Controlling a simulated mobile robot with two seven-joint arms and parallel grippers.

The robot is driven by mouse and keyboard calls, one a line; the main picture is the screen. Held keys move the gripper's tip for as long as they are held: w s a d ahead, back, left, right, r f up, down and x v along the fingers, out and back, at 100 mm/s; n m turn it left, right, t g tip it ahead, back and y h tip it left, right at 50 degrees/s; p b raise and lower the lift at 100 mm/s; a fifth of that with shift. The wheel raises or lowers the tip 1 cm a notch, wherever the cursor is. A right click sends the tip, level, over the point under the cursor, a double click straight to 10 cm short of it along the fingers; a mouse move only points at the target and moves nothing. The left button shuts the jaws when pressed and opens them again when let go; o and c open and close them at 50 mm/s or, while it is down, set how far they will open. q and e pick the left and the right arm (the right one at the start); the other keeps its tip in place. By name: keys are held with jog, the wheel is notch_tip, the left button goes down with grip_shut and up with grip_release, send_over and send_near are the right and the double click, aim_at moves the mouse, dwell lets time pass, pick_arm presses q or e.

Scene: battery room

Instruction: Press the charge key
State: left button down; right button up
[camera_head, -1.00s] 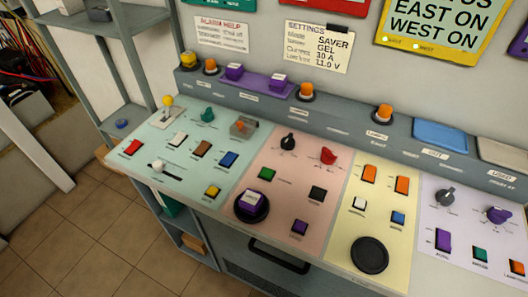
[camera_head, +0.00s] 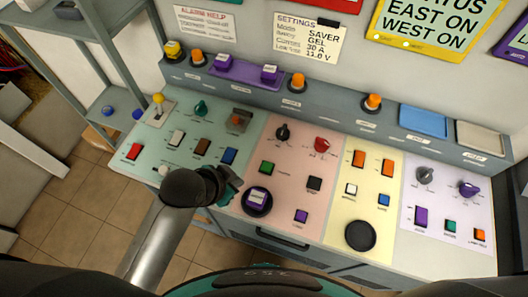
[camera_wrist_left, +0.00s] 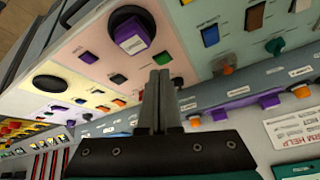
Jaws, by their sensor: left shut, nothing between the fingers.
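The sloped console holds many coloured keys; their labels are too small to read, so I cannot tell which is the charge key. On its pink panel are a green key (camera_head: 266,168), a black key (camera_head: 314,184) and a purple key (camera_head: 301,216). A purple block with a pale top (camera_head: 257,197) sits on a round black pad there. My left gripper (camera_head: 230,190) is over the boundary of the teal and pink panels, left of the block, and hides part of the teal panel. In the left wrist view its fingers (camera_wrist_left: 160,88) are shut and empty. My right gripper is not in view.
The yellow panel has an empty round black pad (camera_head: 360,236). Knobs stand up from the panels, including a red one (camera_head: 321,145) and a purple one (camera_head: 469,188). Orange lamps and a purple tray (camera_head: 238,75) line the back ledge. A grey shelf stands at the left.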

aim_at(263, 169)
pick_arm(q)
jog(key=w+d+f+m+t+h, duration=0.1)
jog(key=w+d+m+h, duration=0.2)
jog(key=w+d+m, duration=0.3)
jog(key=w+m, duration=0.3)
jog(key=w, duration=0.1)
jog(key=shift+w+f+t, duration=0.2)
jog(key=shift+t, duration=0.1)
jog(key=shift+d+f, duration=0.1)
jog(key=shift+f, duration=0.05)
notch_tip(263, 169, down, 8)
jog(key=b, duration=0.6)
jog(key=shift+b, duration=0.4)
jog(key=shift+f+b, duration=0.25)
jog(key=shift+b, duration=0.05)
jog(key=shift+f, duration=0.15)
dwell(0.9)
jog(key=shift+f, duration=0.25)
